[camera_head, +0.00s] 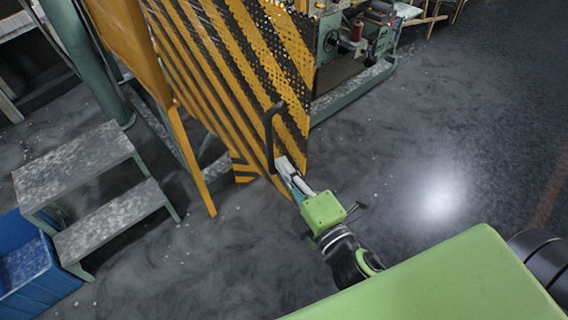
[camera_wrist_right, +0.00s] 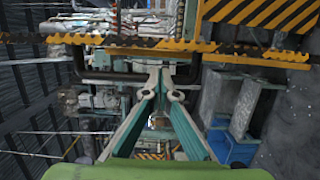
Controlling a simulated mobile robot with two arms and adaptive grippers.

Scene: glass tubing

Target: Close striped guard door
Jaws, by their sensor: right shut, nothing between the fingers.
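The striped guard door (camera_head: 215,75), black and yellow with a perforated panel, stands upright in the upper middle of the head view. Its black bar handle (camera_head: 269,135) is near the lower right edge. My right gripper (camera_head: 284,166) is at the lower end of the handle, shut with nothing held. In the right wrist view the door shows nearly edge-on as a striped strip (camera_wrist_right: 120,42). The dark handle (camera_wrist_right: 112,76) runs across below it, and my closed fingertips (camera_wrist_right: 160,74) overlap it. I cannot tell if they touch it. My left gripper is not in view.
Green machinery (camera_head: 355,85) stands behind the door. Grey steps (camera_head: 100,205) and a blue bin (camera_head: 25,265) are at the left. A yellow post (camera_head: 190,160) stands left of the door. The floor (camera_head: 450,130) at the right is clear.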

